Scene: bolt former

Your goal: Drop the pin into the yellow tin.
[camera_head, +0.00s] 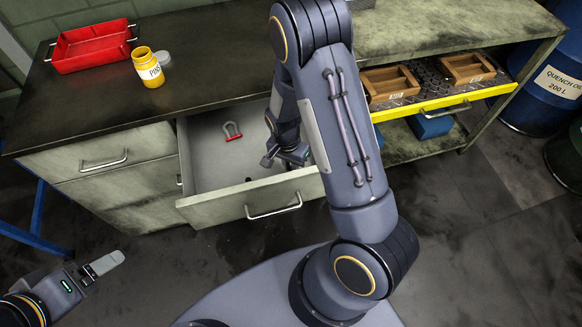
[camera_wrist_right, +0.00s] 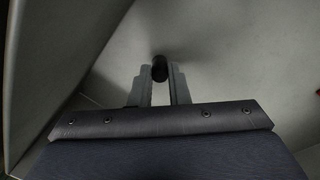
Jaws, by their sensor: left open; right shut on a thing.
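The yellow tin (camera_head: 150,70), labelled "PINS", stands open on the dark bench top at upper left. Its pale lid (camera_head: 163,58) is beside it. My right gripper (camera_head: 270,160) is low over the open drawer (camera_head: 222,165), partly hidden by its own arm. In the right wrist view its fingers (camera_wrist_right: 160,76) are shut on the pin (camera_wrist_right: 160,67), a short dark round-ended piece between the tips. My left gripper (camera_head: 104,264) is at lower left, away from the bench, open and empty.
A grey shackle with a red bar (camera_head: 232,131) lies in the drawer. Wooden boxes (camera_head: 390,83) stand on a yellow-edged shelf to the right. The bench top right of the tin is clear.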

